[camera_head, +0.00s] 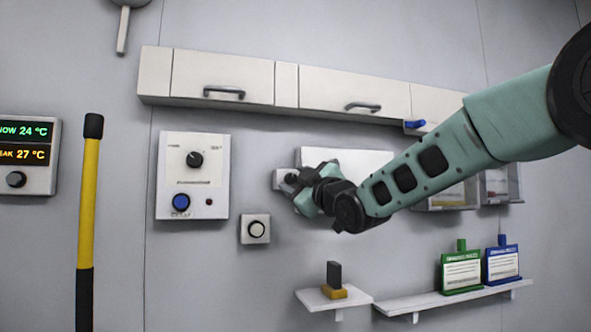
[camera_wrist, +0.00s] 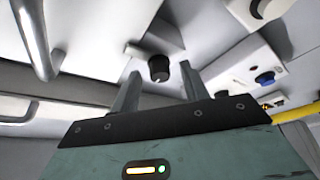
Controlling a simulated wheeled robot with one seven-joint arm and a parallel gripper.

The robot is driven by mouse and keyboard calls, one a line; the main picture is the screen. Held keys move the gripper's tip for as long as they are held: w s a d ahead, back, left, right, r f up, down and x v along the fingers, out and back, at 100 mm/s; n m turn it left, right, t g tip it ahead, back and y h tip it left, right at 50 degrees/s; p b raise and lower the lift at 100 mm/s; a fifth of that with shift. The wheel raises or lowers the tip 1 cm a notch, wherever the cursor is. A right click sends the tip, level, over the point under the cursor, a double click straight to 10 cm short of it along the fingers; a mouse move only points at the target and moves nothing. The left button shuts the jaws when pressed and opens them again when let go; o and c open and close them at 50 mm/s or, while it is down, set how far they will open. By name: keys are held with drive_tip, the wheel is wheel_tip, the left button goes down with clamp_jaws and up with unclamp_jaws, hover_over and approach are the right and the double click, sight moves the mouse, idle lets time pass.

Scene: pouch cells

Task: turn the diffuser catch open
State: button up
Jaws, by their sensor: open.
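A black knob (camera_wrist: 159,68), which looks like the diffuser catch, sits on a pale mount in the wrist view. In the head view the small mount with the dark knob (camera_head: 290,178) is on the wall at the left edge of a white panel (camera_head: 345,157). My gripper (camera_wrist: 161,82) is open, with one finger to each side of the knob in the wrist view and gaps showing. Whether the knob is fully between the fingertips or just beyond them I cannot tell. In the head view my gripper (camera_head: 303,188) partly hides the mount and panel.
A control box (camera_head: 194,175) with a dial and blue button is left of my gripper; a white button box (camera_head: 255,229) is below. Cabinets (camera_head: 222,77) run above. Shelves (camera_head: 450,298) with green and blue pouches are lower right. A yellow pole (camera_head: 88,200) stands left.

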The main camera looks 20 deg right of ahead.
drive_tip(key=shift+w+a, duration=0.1)
drive_tip(key=shift+w, duration=0.15)
clamp_jaws()
